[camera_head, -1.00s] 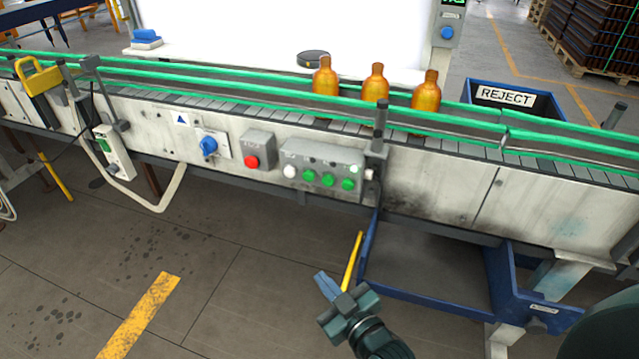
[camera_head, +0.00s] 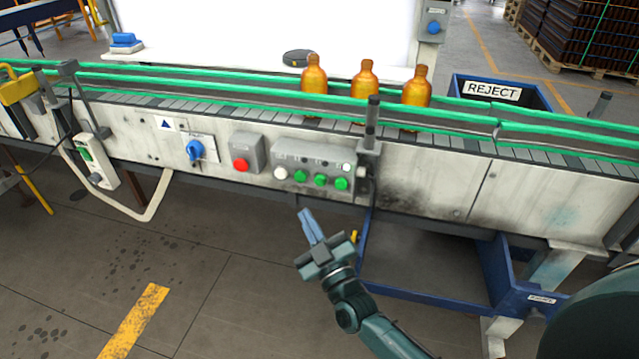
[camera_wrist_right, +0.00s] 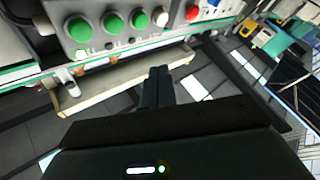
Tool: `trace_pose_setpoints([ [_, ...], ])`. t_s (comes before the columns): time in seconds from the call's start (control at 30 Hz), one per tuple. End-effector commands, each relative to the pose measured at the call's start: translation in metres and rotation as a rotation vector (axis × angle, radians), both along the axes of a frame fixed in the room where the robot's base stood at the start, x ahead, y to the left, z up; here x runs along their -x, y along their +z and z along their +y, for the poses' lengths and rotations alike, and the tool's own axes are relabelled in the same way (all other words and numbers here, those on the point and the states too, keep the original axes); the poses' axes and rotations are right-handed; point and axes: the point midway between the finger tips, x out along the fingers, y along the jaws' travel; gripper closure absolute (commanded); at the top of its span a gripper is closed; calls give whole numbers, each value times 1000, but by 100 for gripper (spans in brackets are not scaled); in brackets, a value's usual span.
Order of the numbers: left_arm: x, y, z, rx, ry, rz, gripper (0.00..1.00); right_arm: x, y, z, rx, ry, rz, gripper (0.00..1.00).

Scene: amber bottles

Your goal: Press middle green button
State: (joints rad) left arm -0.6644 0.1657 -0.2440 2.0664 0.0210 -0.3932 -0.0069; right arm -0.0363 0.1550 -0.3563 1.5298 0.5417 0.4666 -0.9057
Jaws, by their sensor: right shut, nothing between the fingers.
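The middle green button (camera_head: 320,180) is the centre one of three green buttons in a row on a grey control box on the conveyor's side. It also shows in the wrist view (camera_wrist_right: 113,22), between the other two green buttons. My right gripper (camera_head: 306,214) is shut and empty, below and in front of the box, with its fingers pointing up toward it. Its fingers (camera_wrist_right: 158,76) also show in the wrist view, apart from the buttons. My left gripper is not in view.
A white button (camera_head: 281,173) sits left of the green ones, and a red button (camera_head: 241,164) is on a separate box. A post (camera_head: 370,150) stands at the box's right end. Amber bottles (camera_head: 364,80) stand on the conveyor. A blue frame (camera_head: 440,292) lies below right.

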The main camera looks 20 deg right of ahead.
Motion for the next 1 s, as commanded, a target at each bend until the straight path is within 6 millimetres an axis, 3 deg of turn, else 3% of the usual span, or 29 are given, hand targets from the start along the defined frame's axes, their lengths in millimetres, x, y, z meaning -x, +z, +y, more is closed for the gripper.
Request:
trace_pose_setpoints([
  [0.23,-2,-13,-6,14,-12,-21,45,-30,-4,-20,2,-1,-4,100],
  [0.5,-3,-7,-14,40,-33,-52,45,-55,-2,-37,2,0,-1,100],
  [1.0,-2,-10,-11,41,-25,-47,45,-63,0,-43,0,-1,0,100],
])
